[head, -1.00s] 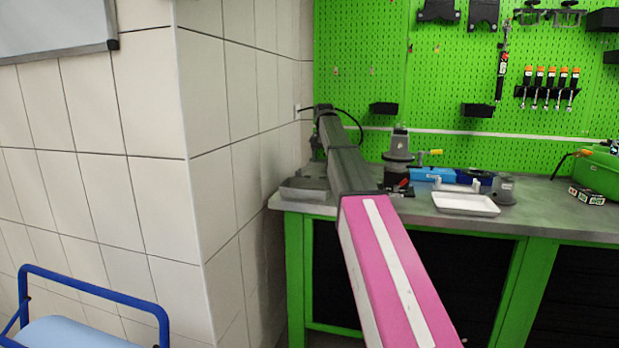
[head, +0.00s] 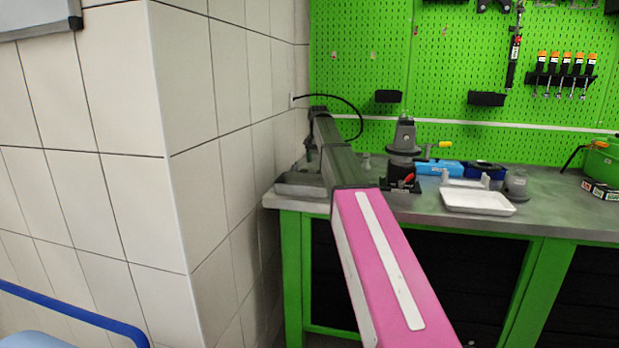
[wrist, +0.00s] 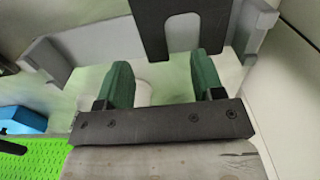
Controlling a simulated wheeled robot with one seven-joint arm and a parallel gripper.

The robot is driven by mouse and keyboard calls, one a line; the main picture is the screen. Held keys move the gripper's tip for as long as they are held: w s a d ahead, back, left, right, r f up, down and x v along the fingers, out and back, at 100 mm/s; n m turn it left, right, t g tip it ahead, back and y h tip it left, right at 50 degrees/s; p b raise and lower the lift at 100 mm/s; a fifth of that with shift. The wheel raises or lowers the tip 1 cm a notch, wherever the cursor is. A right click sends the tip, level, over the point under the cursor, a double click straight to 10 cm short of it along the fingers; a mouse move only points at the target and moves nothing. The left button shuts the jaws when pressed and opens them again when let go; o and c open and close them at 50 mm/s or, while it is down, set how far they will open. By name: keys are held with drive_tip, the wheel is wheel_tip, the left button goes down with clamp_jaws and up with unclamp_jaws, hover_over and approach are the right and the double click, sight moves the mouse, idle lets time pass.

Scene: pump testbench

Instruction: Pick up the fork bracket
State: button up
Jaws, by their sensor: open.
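In the wrist view, a dark flat piece with a slot between two prongs, which looks like the fork bracket (wrist: 148,28), shows at the top edge. Its upper part is cut off by the frame. It is over or in a grey walled tray (wrist: 90,42); whether it touches the tray is unclear. My gripper (wrist: 165,78) has two green fingers set wide apart, open, with no part held between them. The bracket's prongs lie just beyond the fingertips. In the head view my arm hides the bracket, and the grey tray (head: 300,190) sits at the bench's left end.
The tiled wall (head: 225,150) is close to my arm's left. Right of the arm on the bench stand a grey pump-like device (head: 404,138), a white tray (head: 478,202) and a blue box (head: 440,168). A green pegboard (head: 440,70) rises behind.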

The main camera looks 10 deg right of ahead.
drive_tip(key=f, duration=0.5)
drive_tip(key=shift+s+d, duration=0.15)
drive_tip(key=shift+d, duration=0.2)
clamp_jaws()
drive_tip(key=shift+r, duration=0.1)
wheel_tip(320, 180, up, 4)
drive_tip(key=shift+r, duration=0.15)
drive_tip(key=s+a+r, duration=0.6)
drive_tip(key=a, duration=0.3)
drive_tip(key=shift+s+a+r, duration=0.2)
drive_tip(key=shift+s+r, duration=0.05)
drive_tip(key=shift+s, duration=0.15)
